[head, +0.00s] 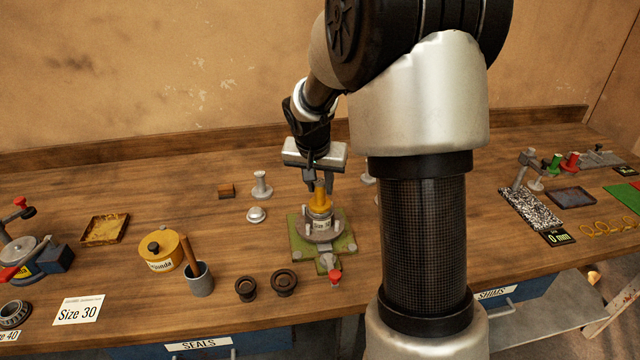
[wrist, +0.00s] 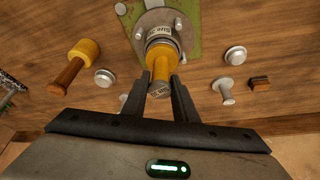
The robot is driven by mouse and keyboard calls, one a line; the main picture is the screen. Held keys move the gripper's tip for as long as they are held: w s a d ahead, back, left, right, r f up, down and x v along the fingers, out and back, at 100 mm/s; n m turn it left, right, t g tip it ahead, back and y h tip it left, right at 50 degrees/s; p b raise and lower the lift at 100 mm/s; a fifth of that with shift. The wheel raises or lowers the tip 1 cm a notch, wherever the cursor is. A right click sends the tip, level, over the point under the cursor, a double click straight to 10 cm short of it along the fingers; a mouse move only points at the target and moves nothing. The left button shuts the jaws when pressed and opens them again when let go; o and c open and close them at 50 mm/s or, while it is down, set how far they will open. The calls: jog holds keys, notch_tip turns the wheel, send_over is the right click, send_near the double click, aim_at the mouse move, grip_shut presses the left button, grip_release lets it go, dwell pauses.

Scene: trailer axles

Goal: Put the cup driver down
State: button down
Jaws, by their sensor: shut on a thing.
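The cup driver (head: 320,199) is yellow with a grey end. It stands about upright at the grey hub on the green plate (head: 303,252), with a "Size 30" label just below its yellow part. My gripper (head: 321,187) comes down from above with its fingers on either side of the driver's upper part. In the wrist view the driver (wrist: 162,68) lies between the two fingers of my gripper (wrist: 150,86), which is shut on it. I cannot tell whether the driver's lower end presses on the hub.
Silver parts, a spindle (head: 262,187) and a dome (head: 256,215), stand left of the plate. Two dark rings (head: 284,282) lie in front. A yellow tin (head: 162,250) and a grey pot (head: 201,280) stand left. A wooden-handled yellow tool (wrist: 75,65) lies nearby.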

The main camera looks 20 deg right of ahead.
jog(key=shift+f, duration=0.15)
jog(key=c, duration=1.3)
grip_release()
jog(key=shift+c, duration=0.2)
